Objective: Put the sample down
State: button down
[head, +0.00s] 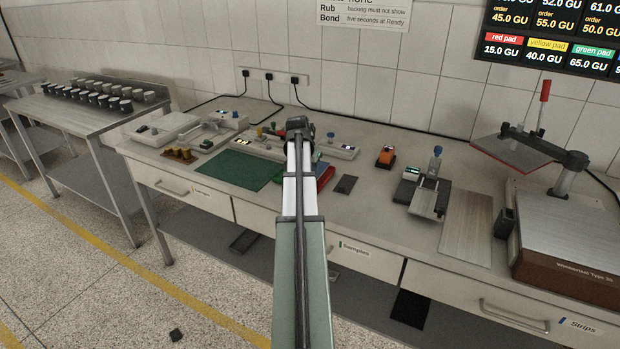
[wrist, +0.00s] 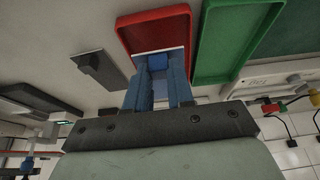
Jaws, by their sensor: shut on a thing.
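My gripper (wrist: 156,80) shows in the wrist view, its two blue fingers shut on a small thin piece, the sample (wrist: 160,51). The fingertips are over the near edge of a red tray (wrist: 155,27) in that view. I cannot tell whether the sample touches the tray. In the head view the arm hides the fingers and the sample, and the red tray (head: 325,176) shows just right of the arm.
A green tray (wrist: 210,60) lies beside the red one. A dark plate (head: 347,184) lies to the right, with bare bench around it. A green mat (head: 228,170) lies left. An orange device (head: 386,156) and a grey press-like device (head: 429,195) stand farther right.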

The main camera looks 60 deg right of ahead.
jog(key=shift+f, duration=1.8)
jog(key=shift+f, duration=0.15)
jog(key=c, duration=1)
grip_release()
jog(key=v, duration=1.2)
jog(key=shift+a, duration=0.1)
